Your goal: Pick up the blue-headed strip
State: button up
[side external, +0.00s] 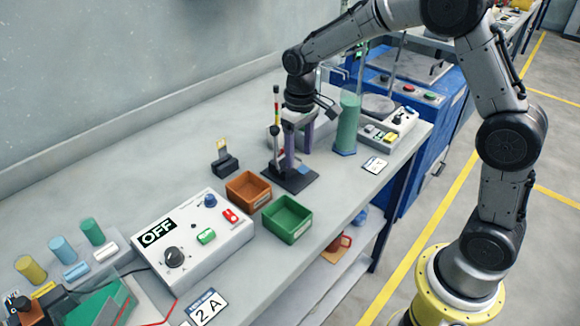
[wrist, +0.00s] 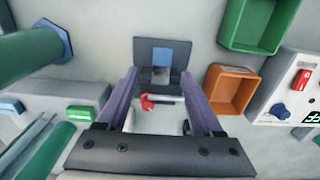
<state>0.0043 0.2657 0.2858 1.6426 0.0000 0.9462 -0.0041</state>
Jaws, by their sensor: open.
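My gripper (side external: 298,158) points down with its two purple fingers spread. It is over a dark stand (side external: 276,177) on the bench. In the wrist view, the open fingers (wrist: 160,86) flank the near side of the dark stand (wrist: 143,50). A blue rectangular patch (wrist: 171,55) shows on the stand, with a grey piece below it. I cannot tell whether this is the head of the blue-headed strip. A small red part with a grey rod (wrist: 150,101) lies across the gap between the fingers. Nothing is visibly held.
A small dark holder with a yellow-topped piece (side external: 223,160) is further left. A green cylinder (side external: 347,124) stands close on the right. A control box (side external: 190,240) reads OFF.

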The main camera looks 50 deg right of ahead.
aim_at(298, 166)
jog(key=shift+a+f, duration=0.1)
jog(key=shift+f, duration=2.25)
grip_shut()
